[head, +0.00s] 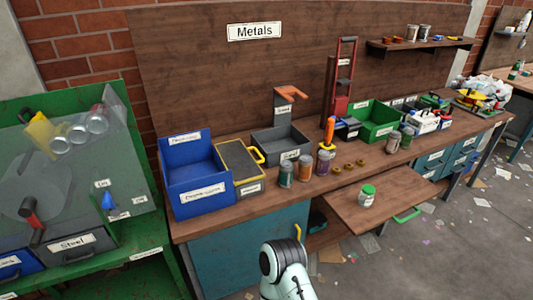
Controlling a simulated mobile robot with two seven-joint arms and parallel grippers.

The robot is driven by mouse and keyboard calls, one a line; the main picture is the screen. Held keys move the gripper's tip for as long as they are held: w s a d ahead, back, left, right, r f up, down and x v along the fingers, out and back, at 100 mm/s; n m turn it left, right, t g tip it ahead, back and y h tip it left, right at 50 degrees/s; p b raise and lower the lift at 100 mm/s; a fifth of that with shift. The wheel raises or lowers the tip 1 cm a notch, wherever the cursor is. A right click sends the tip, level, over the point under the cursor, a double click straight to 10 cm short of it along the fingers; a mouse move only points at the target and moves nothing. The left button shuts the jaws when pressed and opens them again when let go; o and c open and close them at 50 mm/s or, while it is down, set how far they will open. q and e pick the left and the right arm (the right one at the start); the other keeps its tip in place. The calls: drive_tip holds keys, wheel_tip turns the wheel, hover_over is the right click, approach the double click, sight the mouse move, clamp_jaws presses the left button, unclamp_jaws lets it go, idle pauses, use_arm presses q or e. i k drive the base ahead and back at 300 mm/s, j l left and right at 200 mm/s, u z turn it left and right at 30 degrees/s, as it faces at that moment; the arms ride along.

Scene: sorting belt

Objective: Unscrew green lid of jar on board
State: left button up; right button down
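A small clear jar (366,201) with a green lid (368,189) stands upright on a brown wooden board (400,190) that juts out from the front of the workbench. The lid sits on top of the jar. Its contents are too small to make out. A white and dark link of my own arm shows at the bottom middle, well short of the jar. No fingers of either gripper can be seen.
The workbench (300,196) behind carries a blue bin (192,178), a grey bin (282,140), a green bin (376,118) and several jars. The board around the green-lidded jar is clear. A green handle (407,215) is at its front edge. Scraps litter the floor.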

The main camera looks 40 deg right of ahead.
sight(364, 201)
drive_tip(key=z, duration=2.4)
drive_tip(key=i+l+u, duration=0.1)
drive_tip(key=u, duration=0.3)
drive_tip(key=l+u, duration=0.4)
drive_tip(key=i+l+u, duration=0.15)
drive_tip(key=l, duration=0.35)
drive_tip(key=l+u, duration=0.15)
drive_tip(key=l, duration=0.35)
drive_tip(key=i, duration=0.05)
